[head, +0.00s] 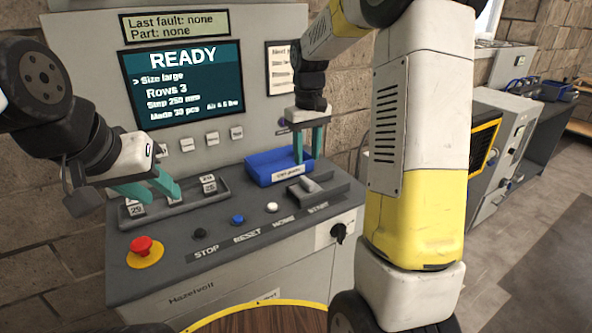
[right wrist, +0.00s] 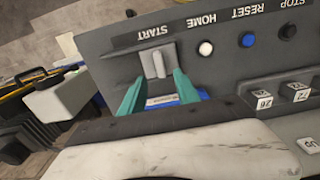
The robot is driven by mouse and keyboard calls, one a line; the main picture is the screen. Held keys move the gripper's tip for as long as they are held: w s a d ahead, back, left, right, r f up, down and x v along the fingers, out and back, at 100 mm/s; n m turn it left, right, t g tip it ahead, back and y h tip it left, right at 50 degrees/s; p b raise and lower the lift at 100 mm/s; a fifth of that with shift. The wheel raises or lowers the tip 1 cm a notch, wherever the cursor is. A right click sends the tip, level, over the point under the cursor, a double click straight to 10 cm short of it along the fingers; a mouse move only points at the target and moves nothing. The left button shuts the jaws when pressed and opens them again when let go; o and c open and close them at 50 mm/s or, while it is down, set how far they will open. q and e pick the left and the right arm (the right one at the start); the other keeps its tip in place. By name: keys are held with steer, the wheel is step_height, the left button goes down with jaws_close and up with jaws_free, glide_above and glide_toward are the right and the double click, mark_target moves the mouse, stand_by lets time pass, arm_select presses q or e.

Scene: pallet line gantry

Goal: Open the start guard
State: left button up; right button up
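The start guard (head: 305,187) is a small grey piece set in a dark raised frame above the START label on the console. It also shows in the right wrist view (right wrist: 156,64), just ahead of the fingertips; I cannot tell its exact hinge position. My right gripper (head: 309,155) points down behind the guard, over the blue tray. Its teal fingers are apart and empty, also seen in the right wrist view (right wrist: 156,84); no contact with the guard is visible. My left gripper (head: 154,190) is open and empty, over the grey tile tray at the console's left.
The console (head: 200,235) carries a red emergency button (head: 143,249), a black STOP, a blue RESET (head: 237,219) and a white HOME button (head: 272,207). The blue tray (head: 270,165) lies behind the guard. Number tiles stand in the grey tray (head: 223,189). The screen (head: 183,80) reads READY.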

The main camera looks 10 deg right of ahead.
mark_target(307, 179)
step_height(307, 179, down, 8)
steer(key=shift+w, duration=0.1)
stand_by(0.4)
jaws_close()
steer(key=shift+d, duration=0.1)
stand_by(1.2)
